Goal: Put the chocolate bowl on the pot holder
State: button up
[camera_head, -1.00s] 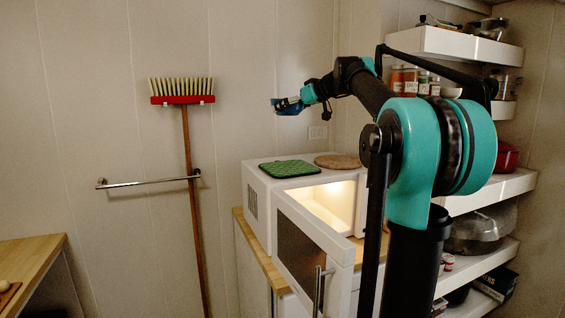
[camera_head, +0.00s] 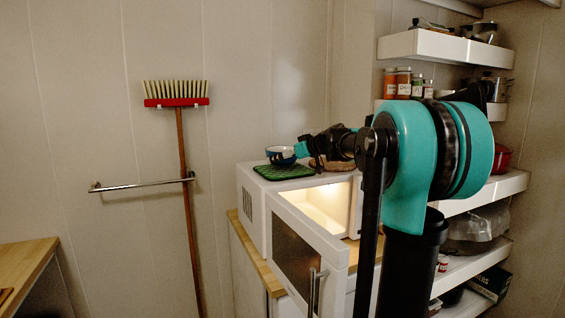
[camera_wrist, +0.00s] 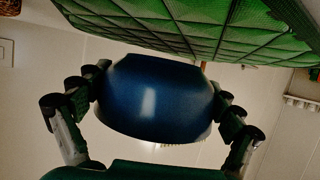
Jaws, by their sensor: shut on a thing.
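The blue chocolate bowl (camera_head: 276,156) is held in my gripper (camera_head: 292,153), just over the green pot holder (camera_head: 284,173). The pot holder lies flat on top of the white microwave (camera_head: 252,193). In the wrist view, the fingers of my gripper (camera_wrist: 155,95) are on either side of the dark blue bowl (camera_wrist: 150,108). The quilted pot holder (camera_wrist: 190,25) fills the top of that view, close to the bowl. I cannot tell whether the bowl touches it. The bowl's contents cannot be made out.
The microwave door (camera_head: 300,262) hangs open toward me, with its lit inside showing. A round brown trivet (camera_head: 335,164) lies right of the pot holder, partly behind my arm. White shelves (camera_head: 445,47) with jars and pots stand at the right. A red broom (camera_head: 177,102) hangs on the wall.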

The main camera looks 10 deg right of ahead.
jog(key=shift+f, duration=0.65)
jog(key=shift+f, duration=0.1)
jog(key=shift+f, duration=0.1)
jog(key=o, duration=1.1)
jog(key=shift+o, duration=0.2)
jog(key=shift+s+r, duration=0.1)
jog(key=shift+r, duration=0.15)
jog(key=v, duration=1.2)
jog(key=shift+a, duration=0.1)
